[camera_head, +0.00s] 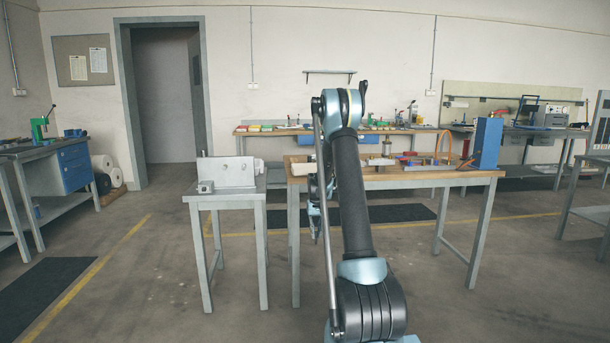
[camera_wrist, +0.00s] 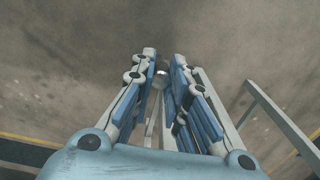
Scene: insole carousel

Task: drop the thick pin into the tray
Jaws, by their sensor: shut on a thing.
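The thick pin (camera_wrist: 162,74) shows as a small bright round end between the fingertips in the wrist view. My gripper (camera_wrist: 163,68) is shut on it, with bare floor behind it. In the head view my gripper (camera_head: 315,222) hangs low beside the front of the wooden table, partly hidden by my arm. The pin is too small or hidden to make out there. I cannot make out the tray for certain in either view.
A small grey table (camera_head: 232,196) with a metal fixture (camera_head: 228,171) stands left of my arm. The wooden table (camera_head: 440,180) holds several small items and a blue upright box (camera_head: 487,143). A pale metal frame (camera_wrist: 282,120) stands right of my gripper.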

